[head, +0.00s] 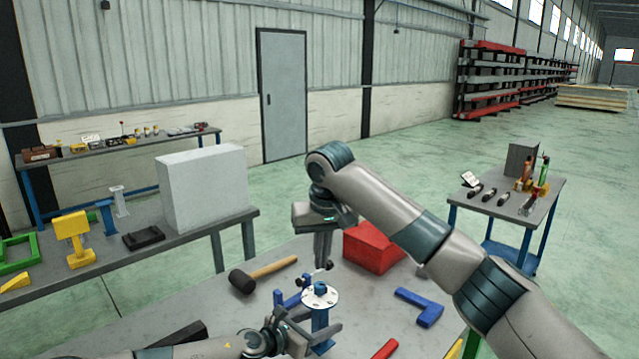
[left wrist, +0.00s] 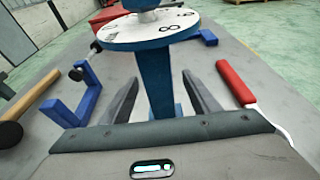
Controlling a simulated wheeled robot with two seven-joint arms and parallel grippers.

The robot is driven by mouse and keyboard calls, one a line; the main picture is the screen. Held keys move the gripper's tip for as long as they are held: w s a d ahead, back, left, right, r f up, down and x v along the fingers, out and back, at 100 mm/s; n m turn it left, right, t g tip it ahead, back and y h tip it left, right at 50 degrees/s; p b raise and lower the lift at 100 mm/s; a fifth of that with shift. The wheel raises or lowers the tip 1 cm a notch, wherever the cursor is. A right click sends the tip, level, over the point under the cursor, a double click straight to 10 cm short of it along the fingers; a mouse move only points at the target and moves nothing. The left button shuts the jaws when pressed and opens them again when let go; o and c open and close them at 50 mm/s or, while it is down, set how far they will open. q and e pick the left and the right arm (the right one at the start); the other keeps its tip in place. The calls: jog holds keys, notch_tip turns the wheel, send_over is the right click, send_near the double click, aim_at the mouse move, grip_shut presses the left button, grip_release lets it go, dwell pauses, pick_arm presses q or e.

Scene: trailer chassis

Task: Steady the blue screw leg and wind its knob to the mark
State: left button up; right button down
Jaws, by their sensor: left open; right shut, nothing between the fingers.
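The blue screw leg (head: 319,322) stands upright on the table, with a white numbered dial (head: 309,299) and a blue knob (head: 320,288) on top. My left gripper (head: 322,335) is open low on the leg. In the left wrist view its fingers (left wrist: 160,78) lie on either side of the blue post (left wrist: 154,75), with gaps visible. The dial (left wrist: 130,33) shows above, and only the knob's lower part (left wrist: 140,4) is in view. My right gripper (head: 322,264) points down, shut and empty, just above and behind the knob. I cannot make out the mark.
A blue bracket (left wrist: 75,108) with black knobs stands left of the leg. A mallet (head: 244,281), red box (head: 372,248), blue angled piece (head: 420,306) and red-handled tool (left wrist: 235,82) lie around. Side benches stand left and right. Bare tabletop shows between items.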

aim_at(315, 324)
pick_arm(q)
jog(key=shift+p+v, duration=0.8)
jog(key=shift+v, duration=0.35)
jog(key=shift+p+v, duration=0.7)
jog(key=shift+v, duration=0.55)
jog(key=shift+o, duration=0.6)
jog(key=o, duration=0.4)
jog(key=shift+o, duration=0.2)
jog(key=v, duration=1.2)
